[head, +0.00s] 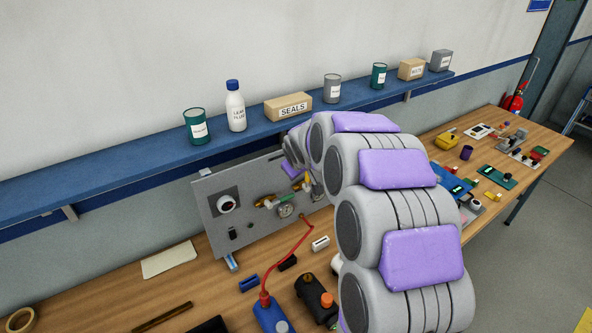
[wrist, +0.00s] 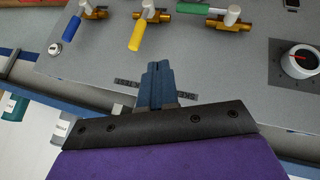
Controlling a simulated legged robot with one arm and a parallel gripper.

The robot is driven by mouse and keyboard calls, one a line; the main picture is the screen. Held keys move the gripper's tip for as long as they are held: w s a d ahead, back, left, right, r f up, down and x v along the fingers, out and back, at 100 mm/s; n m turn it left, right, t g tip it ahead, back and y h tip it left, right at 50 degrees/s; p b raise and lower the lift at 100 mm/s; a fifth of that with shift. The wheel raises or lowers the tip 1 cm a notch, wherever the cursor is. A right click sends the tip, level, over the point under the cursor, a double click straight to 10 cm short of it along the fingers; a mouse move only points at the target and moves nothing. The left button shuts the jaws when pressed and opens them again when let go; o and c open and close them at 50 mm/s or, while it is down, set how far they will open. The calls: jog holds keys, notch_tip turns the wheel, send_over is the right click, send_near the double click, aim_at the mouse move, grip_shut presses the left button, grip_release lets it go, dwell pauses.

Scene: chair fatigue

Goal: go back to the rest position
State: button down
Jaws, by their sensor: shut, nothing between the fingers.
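My gripper (wrist: 158,80) is shut and empty, its blue-grey fingers together in front of the grey panel (wrist: 90,65). I cannot tell whether the fingertips touch the panel. In the head view my arm reaches from the lower right to the panel (head: 240,232), and its links hide the fingers and part of the panel. Beyond the fingers, the wrist view shows brass valves with a blue handle (wrist: 73,29), a yellow handle (wrist: 136,34) and a green handle (wrist: 194,19). A dial with a dark face (wrist: 302,60) is at the right.
Above the panel runs a blue shelf (head: 100,182) with a SEALS box (head: 288,107), a bottle (head: 235,107) and several cans. On the wooden bench lie a red-hosed blue device (head: 270,315), a black device (head: 315,298) and small parts. Electronics cover the bench's right end.

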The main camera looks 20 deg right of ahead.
jog(key=shift+s, duration=0.1)
jog(key=s+a+f+m+g+b, duration=0.1)
jog(key=s+a+f+g+b, duration=0.1)
jog(key=s, duration=1.4)
jog(key=s+a+f+m+g+b, duration=0.1)
jog(key=s+f+g+b, duration=0.3)
jog(key=s, duration=1.3)
jog(key=s+a+f+m+g+y+b, duration=0.1)
jog(key=s+f+b, duration=0.7)
jog(key=s, duration=0.9)
jog(key=a+m+g+b, duration=0.1)
jog(key=g, duration=0.1)
jog(key=shift+a+m+g+b, duration=0.3)
jog(key=shift+a+m+b, duration=0.05)
jog(key=shift+m, duration=0.05)
